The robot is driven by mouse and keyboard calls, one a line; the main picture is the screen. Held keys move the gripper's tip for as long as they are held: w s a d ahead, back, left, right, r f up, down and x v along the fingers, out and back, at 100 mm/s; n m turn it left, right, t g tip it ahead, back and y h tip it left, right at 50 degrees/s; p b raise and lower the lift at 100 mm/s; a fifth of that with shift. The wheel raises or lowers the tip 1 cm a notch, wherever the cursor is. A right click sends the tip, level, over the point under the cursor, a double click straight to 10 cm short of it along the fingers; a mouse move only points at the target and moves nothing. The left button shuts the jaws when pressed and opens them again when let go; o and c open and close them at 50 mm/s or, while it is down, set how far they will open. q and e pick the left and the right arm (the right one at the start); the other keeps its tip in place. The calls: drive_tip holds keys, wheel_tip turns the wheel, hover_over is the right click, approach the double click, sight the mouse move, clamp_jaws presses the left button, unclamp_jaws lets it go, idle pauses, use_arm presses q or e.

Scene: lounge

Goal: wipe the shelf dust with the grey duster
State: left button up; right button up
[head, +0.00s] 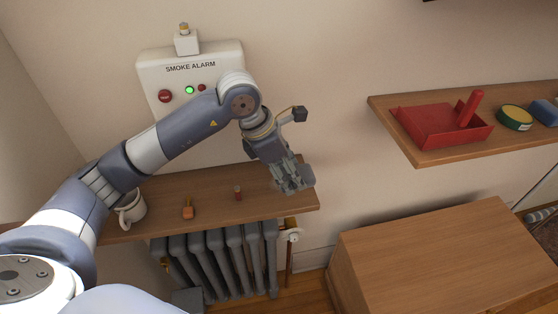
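My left gripper (292,183) reaches down to the right end of the wooden shelf (220,212) above the radiator. Its fingers are at or just above the shelf top; I cannot tell if they touch it. Grey shapes crowd around the fingertips, and I cannot tell whether a grey duster is among them or whether the fingers are open or shut. No separate grey duster is clear elsewhere in view. Dust on the shelf cannot be made out clearly. My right gripper is out of view.
A second shelf (440,155) at right holds a red dustpan (430,124), a round tin (515,118) and a blue block (545,112). A wooden cabinet (430,260) stands below.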

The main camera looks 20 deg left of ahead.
use_arm(q)
drive_tip(key=shift+f, duration=0.2)
drive_tip(key=shift+s+d+f+b, duration=0.15)
drive_tip(key=shift+d+f+b, duration=0.05)
drive_tip(key=shift+f+b, duration=0.25)
drive_tip(key=shift+s+d+f+b, duration=0.1)
drive_tip(key=shift+d+f+b, duration=0.1)
drive_tip(key=shift+f+b, duration=0.15)
wheel_tip(320, 180, down, 2)
drive_tip(key=shift+w+a+f+b, duration=0.1)
drive_tip(key=shift+a+b, duration=0.05)
drive_tip(key=shift+b, duration=0.35)
drive_tip(key=shift+f+b, duration=0.4)
drive_tip(key=shift+f, duration=0.4)
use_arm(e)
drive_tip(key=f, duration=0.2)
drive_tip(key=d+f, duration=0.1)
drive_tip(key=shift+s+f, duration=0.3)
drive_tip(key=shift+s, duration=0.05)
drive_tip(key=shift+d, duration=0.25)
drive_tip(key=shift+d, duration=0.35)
